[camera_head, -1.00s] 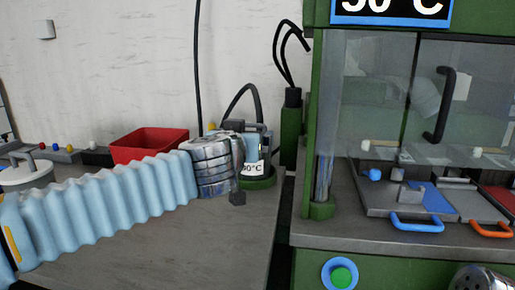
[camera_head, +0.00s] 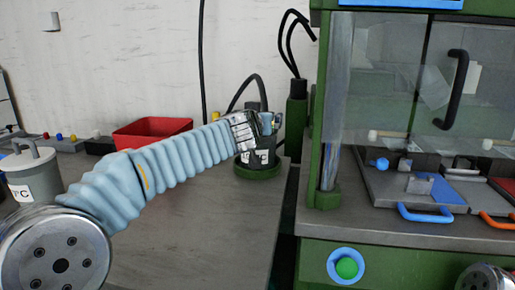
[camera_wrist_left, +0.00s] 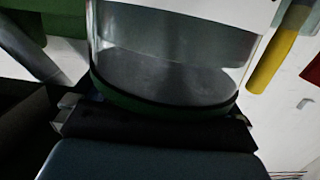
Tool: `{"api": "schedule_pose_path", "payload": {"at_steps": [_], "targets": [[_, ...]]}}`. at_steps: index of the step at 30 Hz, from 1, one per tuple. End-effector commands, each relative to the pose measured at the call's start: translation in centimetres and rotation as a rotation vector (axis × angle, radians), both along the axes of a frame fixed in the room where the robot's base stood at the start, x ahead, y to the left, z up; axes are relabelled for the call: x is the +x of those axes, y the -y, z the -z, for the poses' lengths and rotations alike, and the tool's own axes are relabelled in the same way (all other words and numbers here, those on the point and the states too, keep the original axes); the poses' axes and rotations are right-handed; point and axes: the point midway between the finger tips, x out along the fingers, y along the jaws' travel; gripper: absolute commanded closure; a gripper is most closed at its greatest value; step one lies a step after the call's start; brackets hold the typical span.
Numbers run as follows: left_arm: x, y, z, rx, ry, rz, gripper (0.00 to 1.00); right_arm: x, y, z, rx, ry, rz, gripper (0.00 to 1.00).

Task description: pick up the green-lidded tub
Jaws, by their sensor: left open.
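In the head view a labelled vessel (camera_head: 265,157) stands on a round green base (camera_head: 259,171) at the far right corner of the left table. My left gripper (camera_head: 264,124) is at its top and hides much of it. In the left wrist view a grey, glassy-walled vessel (camera_wrist_left: 175,75) with a dark green rim (camera_wrist_left: 165,108) fills the middle, close in front of the dark gripper parts. The jaws are open. I cannot tell whether they touch it, or whether the green part is a lid or a base. My right gripper is out of view.
A grey-lidded pot (camera_head: 32,172) stands at the left. A red bin (camera_head: 150,133) is at the back, near small coloured knobs. The green machine (camera_head: 322,150) with glass doors stands to the right, across a gap. The table's front is clear.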

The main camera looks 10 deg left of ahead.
Motion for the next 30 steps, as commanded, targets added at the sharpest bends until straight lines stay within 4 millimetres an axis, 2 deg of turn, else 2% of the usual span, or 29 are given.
{"api": "schedule_pose_path", "payload": {"at_steps": [6, 25, 30], "targets": [[0.10, 0.00, 0.00, 0.000, 0.000, 0.000, 0.00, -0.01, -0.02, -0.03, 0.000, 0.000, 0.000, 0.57], [0.05, 0.02, -0.01, 0.000, 0.000, 0.000, 0.96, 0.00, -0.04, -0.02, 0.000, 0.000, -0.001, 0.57], [0.03, 0.02, -0.17, -0.001, 0.002, 0.001, 0.96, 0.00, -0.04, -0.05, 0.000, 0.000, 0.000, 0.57]]}}
